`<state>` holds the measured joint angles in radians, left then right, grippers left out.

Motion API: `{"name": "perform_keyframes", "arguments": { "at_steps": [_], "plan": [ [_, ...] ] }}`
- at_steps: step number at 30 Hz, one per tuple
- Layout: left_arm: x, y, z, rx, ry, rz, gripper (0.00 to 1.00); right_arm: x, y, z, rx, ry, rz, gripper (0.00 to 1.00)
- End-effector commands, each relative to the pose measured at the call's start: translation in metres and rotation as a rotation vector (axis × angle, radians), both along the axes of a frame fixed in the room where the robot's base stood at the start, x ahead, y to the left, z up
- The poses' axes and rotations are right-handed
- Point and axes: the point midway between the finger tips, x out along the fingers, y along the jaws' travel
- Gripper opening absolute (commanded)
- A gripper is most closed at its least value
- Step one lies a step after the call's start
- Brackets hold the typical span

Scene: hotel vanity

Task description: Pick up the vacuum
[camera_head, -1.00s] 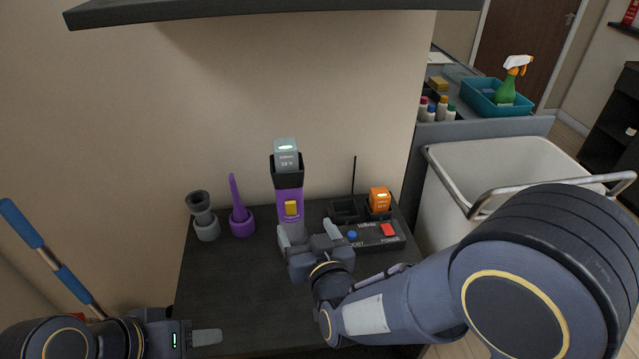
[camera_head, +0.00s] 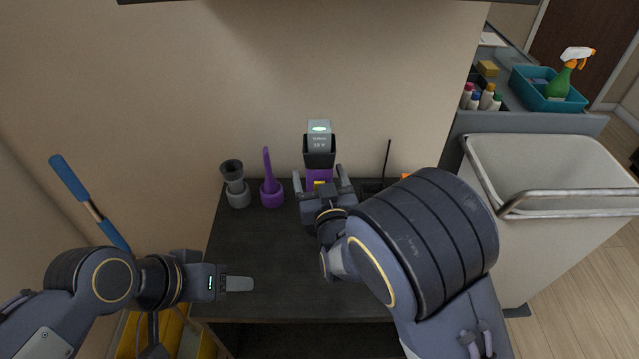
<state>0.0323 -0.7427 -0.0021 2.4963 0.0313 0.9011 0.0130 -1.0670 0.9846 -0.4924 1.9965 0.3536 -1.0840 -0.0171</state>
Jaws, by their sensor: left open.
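The vacuum (camera_head: 319,148) is purple with a black upper part and a grey battery on top lit green. It stands upright at the back of the dark tabletop, against the wall. My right gripper (camera_head: 321,182) is open, with one finger on each side of the purple body. Gaps show between fingers and body; the gripper and arm hide the vacuum's lower part. My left gripper (camera_head: 238,284) is over the front left of the tabletop, open and empty, seen edge-on and away from the vacuum.
A grey nozzle (camera_head: 235,184) and a purple nozzle (camera_head: 269,180) stand in holders left of the vacuum. The charger (camera_head: 371,187) is mostly hidden behind my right arm. A white bin (camera_head: 545,165) with a metal rail stands right. A dark shelf edge (camera_head: 300,2) hangs above.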

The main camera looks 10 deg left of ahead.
Motion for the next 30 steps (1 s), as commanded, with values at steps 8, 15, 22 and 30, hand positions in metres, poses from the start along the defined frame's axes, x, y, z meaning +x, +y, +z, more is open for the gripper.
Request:
{"name": "perform_keyframes", "arguments": {
  "at_steps": [8, 15, 22, 30],
  "plan": [
    [0.000, 0.000, -0.001, 0.000, 0.000, 0.000, 0.53, 0.000, 0.000, 0.000, 0.000, 0.000, 0.000, 0.56],
    [0.000, 0.000, -0.001, 0.000, 0.000, 0.000, 0.53, -0.001, 0.000, 0.000, 0.001, 0.000, 0.000, 0.25],
    [0.000, 0.000, 0.000, 0.000, 0.000, 0.000, 0.53, 0.000, 0.000, 0.002, 0.004, -0.005, 0.000, 0.15],
    [0.000, 0.000, -0.004, 0.000, 0.000, 0.000, 0.53, 0.000, 0.001, 0.025, 0.010, -0.009, 0.000, 0.15]
  ]
}}
